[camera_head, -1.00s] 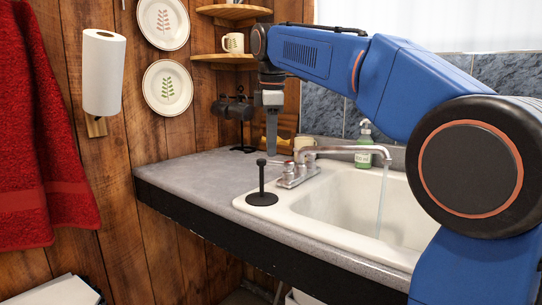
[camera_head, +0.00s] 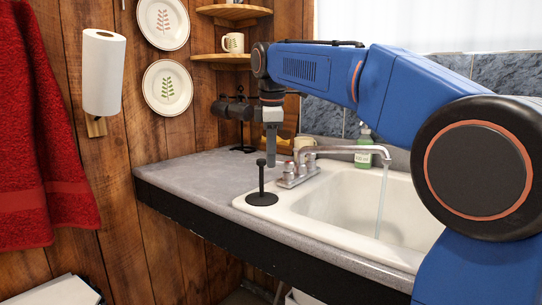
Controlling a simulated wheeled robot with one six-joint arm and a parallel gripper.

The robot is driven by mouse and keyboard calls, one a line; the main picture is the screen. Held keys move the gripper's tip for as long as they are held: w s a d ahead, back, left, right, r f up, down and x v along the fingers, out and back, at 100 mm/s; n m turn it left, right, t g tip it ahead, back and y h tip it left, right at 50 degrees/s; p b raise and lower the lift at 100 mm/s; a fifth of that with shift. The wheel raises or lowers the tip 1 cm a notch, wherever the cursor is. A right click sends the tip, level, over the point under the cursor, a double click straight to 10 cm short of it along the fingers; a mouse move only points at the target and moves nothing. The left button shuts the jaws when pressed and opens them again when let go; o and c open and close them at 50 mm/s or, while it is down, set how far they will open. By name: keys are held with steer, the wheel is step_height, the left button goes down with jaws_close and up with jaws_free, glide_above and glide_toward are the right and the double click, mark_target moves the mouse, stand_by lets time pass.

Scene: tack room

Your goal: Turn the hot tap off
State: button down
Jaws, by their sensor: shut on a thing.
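The chrome tap (camera_head: 345,151) stands on the back left rim of the white sink, and a stream of water (camera_head: 382,195) runs from its spout. Its handles (camera_head: 289,172) sit at the left end of the tap, with a reddish tint on the nearer one. I cannot tell how far each is turned. My gripper (camera_head: 271,162) points straight down just left of the handles and appears higher than them or behind them. Its jaws are shut, but what lies between them is too small to make out. Contact with a handle cannot be seen.
Dark items (camera_head: 238,108) hang at the wall on the left. The left counter (camera_head: 190,175) is clear.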

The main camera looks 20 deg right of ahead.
steer(key=m, duration=0.1)
steer(key=w+m, duration=0.1)
steer(key=m, duration=0.1)
steer(key=w+m+h, duration=0.1)
steer(key=shift+d+m, duration=0.35)
steer(key=shift+m, duration=0.05)
steer(key=shift+w+d+m+g, duration=0.25)
steer(key=shift+w+m, duration=0.1)
steer(key=shift+m, duration=0.6)
steer(key=shift+w+d+m+g, duration=0.25)
steer(key=shift+w+m, duration=0.05)
steer(key=shift+m, duration=0.65)
steer(key=c, duration=1.8)
jaws_free()
